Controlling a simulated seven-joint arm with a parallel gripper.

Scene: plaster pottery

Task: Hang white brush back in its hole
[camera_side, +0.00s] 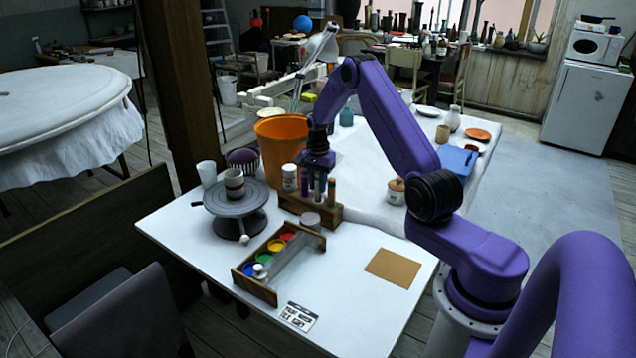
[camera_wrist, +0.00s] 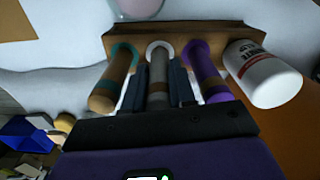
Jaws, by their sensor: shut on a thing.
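A wooden brush rack (camera_side: 325,214) stands on the white table; it also shows at the top of the wrist view (camera_wrist: 225,36). My gripper (camera_side: 318,170) is above the rack. In the wrist view its fingers (camera_wrist: 159,88) are shut on the handle of the middle brush, the white brush (camera_wrist: 158,62). That brush is lined up with the white-ringed hole of the rack; how deep it sits I cannot tell. A teal-marked brush (camera_wrist: 115,78) and a purple brush (camera_wrist: 206,72) stand in the rack on either side, close to my fingers.
A white labelled jar (camera_wrist: 262,75) stands beside the rack. An orange bucket (camera_side: 278,140) is behind it. The front right tabletop is mostly clear.

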